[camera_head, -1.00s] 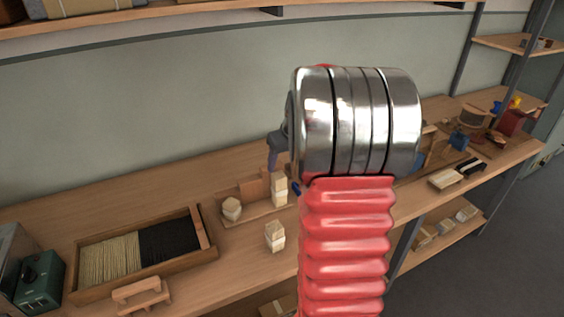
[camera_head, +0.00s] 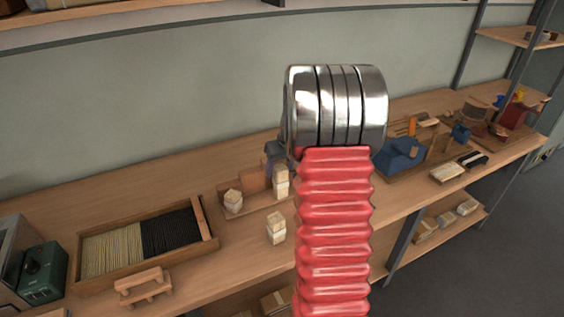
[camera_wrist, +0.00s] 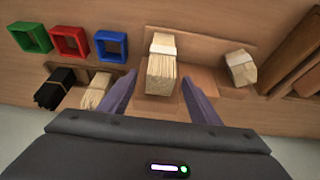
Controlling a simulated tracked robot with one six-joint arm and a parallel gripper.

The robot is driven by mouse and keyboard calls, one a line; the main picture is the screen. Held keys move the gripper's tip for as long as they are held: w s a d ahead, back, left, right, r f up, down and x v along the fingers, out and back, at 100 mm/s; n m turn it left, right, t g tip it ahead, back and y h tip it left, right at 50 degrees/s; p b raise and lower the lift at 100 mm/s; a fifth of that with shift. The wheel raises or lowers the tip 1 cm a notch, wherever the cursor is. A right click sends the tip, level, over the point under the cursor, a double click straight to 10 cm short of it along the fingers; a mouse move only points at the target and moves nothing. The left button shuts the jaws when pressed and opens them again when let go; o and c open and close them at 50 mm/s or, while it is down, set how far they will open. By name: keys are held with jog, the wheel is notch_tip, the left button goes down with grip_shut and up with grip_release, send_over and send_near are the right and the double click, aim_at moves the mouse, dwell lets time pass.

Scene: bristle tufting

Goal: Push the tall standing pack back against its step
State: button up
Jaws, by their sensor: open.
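The tall standing pack (camera_head: 280,182) is a pale bundle with a white band, upright on a small wooden stand. It also shows in the wrist view (camera_wrist: 161,66), between my two finger lines. The wooden step (camera_head: 255,180) rises beside it in the head view; I cannot tell whether they touch. A shorter banded pack (camera_head: 233,200) stands at the stand's left end in the head view. My gripper (camera_wrist: 159,80) is open, one finger to each side of the tall pack in the wrist view. In the head view my arm hides most of it.
Another banded pack (camera_head: 276,229) stands on the bench in front of the stand. A divided tray (camera_head: 147,245) of pale and black bristles lies to the left. Green (camera_wrist: 31,37), red (camera_wrist: 70,41) and blue (camera_wrist: 111,46) frames show in the wrist view.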

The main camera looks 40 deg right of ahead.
jog(key=shift+x, duration=2.65)
jog(key=shift+c, duration=0.4)
jog(key=c, duration=1.1)
jog(key=shift+w+d, duration=0.1)
jog(key=shift+w, duration=0.1)
